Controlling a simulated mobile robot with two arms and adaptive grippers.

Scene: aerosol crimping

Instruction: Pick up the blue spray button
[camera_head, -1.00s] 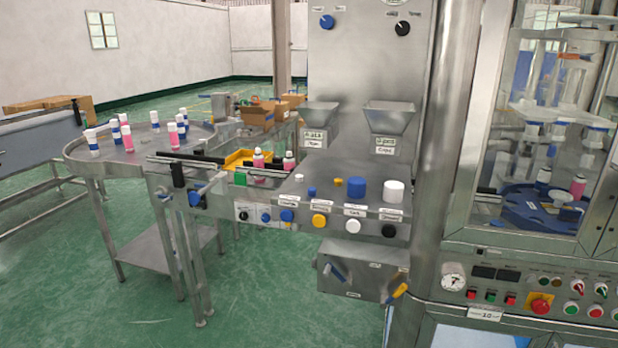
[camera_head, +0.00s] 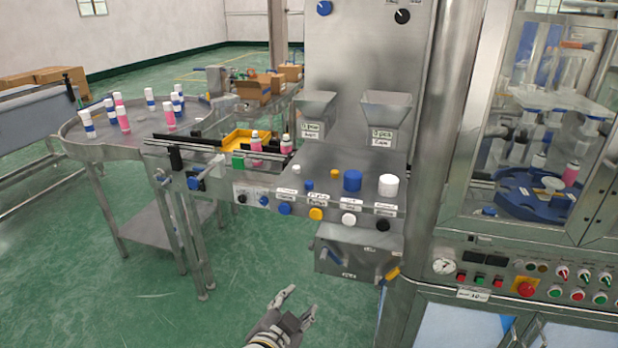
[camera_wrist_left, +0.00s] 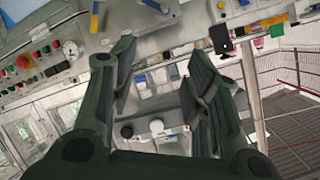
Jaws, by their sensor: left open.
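The blue spray button (camera_head: 309,185) is a small blue piece on the steel shelf (camera_head: 338,187) of the machine, beside a small white piece (camera_head: 295,169) and a small yellow piece (camera_head: 335,173). My left gripper (camera_head: 301,301) is open and empty at the bottom of the head view, lower than the shelf and apart from it. In the left wrist view its two fingers (camera_wrist_left: 160,75) stand apart, with part of the machine's panel showing between them. I cannot make out the spray button in that view. My right gripper is not in view.
A round table (camera_head: 100,150) with several bottles stands left.

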